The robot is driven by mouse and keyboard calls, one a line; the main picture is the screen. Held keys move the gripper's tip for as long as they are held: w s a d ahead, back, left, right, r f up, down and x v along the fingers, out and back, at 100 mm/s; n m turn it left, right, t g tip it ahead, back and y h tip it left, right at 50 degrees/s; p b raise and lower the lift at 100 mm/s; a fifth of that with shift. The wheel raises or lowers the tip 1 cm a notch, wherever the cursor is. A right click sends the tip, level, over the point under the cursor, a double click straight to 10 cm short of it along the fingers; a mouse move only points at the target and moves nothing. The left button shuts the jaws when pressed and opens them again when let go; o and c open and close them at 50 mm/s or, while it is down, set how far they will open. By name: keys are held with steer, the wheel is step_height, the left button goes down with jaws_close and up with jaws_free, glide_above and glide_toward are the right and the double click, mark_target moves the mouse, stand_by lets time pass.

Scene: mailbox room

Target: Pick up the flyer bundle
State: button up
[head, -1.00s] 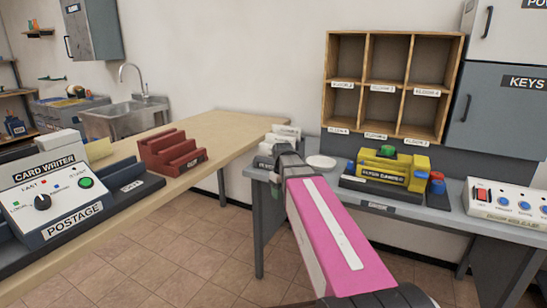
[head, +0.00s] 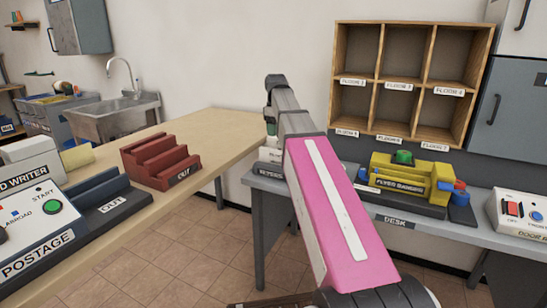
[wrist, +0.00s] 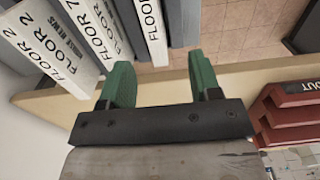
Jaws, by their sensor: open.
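In the wrist view, several upright white-edged pieces stand side by side at the upper left. One reads FLOOR 2 and HOUSE NEWS (wrist: 55,50), and another reads FLOOR 7 (wrist: 97,35). I cannot tell which of these, if any, is the flyer bundle.
A red stepped OUT rack (head: 160,160) stands on the wooden counter (head: 215,130). A yellow machine (head: 410,175) sits on the grey desk (head: 350,205), below the wooden pigeonholes (head: 405,85). A POSTAGE machine (head: 40,220) is at the left. Tiled floor shows between counter and desk.

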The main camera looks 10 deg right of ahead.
mark_target(276, 150)
steer(key=f, duration=0.7)
steer(key=w+f, duration=0.1)
steer(key=f, duration=0.2)
steer(key=shift+w+d+f, duration=0.1)
steer(key=shift+d+f, duration=0.15)
jaws_close()
